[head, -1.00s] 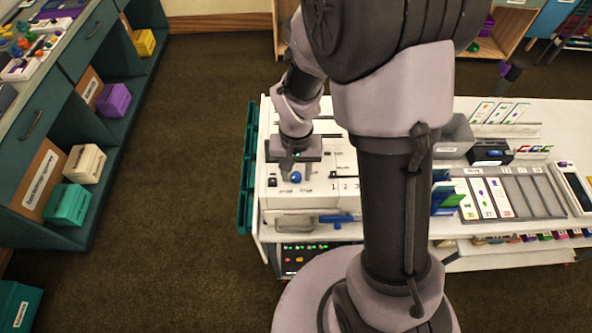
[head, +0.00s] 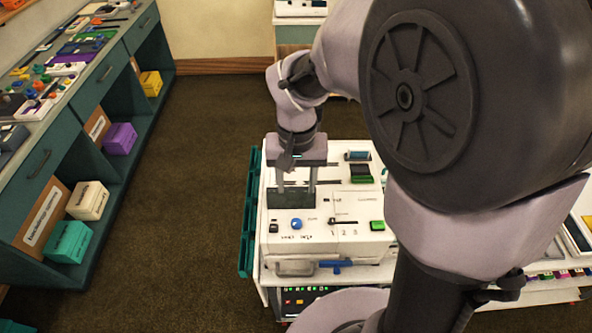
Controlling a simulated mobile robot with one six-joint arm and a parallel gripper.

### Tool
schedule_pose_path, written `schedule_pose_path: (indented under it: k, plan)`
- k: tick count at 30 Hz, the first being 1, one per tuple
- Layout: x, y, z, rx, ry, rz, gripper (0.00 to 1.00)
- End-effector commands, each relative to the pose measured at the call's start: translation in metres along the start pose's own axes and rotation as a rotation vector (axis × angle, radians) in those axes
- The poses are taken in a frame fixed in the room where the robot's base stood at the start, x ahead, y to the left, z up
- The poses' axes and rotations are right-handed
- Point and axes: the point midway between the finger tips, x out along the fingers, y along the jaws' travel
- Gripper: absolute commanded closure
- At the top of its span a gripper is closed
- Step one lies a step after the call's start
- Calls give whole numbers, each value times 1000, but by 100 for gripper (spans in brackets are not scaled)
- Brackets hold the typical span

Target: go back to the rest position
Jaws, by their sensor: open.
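My gripper (head: 296,192) is in the head view, above the white control box on the table. Its two fingers point down and stand apart with nothing between them. The white control box (head: 345,205) carries a blue knob (head: 296,224), a slider marked 1 2 3 (head: 343,221), a green button (head: 377,225) and a dark panel behind the fingers. I cannot tell how high the fingertips are above the box. My arm hides much of the table's right side.
A teal shelf unit (head: 41,148) with colored boxes runs along the left. A teal rack (head: 248,215) hangs on the table's left side. A blue handle (head: 335,264) is at the table's front. The brown floor (head: 205,150) between shelf and table is clear.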

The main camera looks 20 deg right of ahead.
Motion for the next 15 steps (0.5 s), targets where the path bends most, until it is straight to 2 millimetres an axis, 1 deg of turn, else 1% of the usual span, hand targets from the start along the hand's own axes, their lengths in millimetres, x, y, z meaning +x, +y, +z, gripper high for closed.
schedule_pose_path:
  k: [1,4,15]
  plan:
    - [-8,0,0,-1,2,0,51]
    - [-14,0,0,0,1,0,51]
    - [-14,0,0,0,0,0,51]
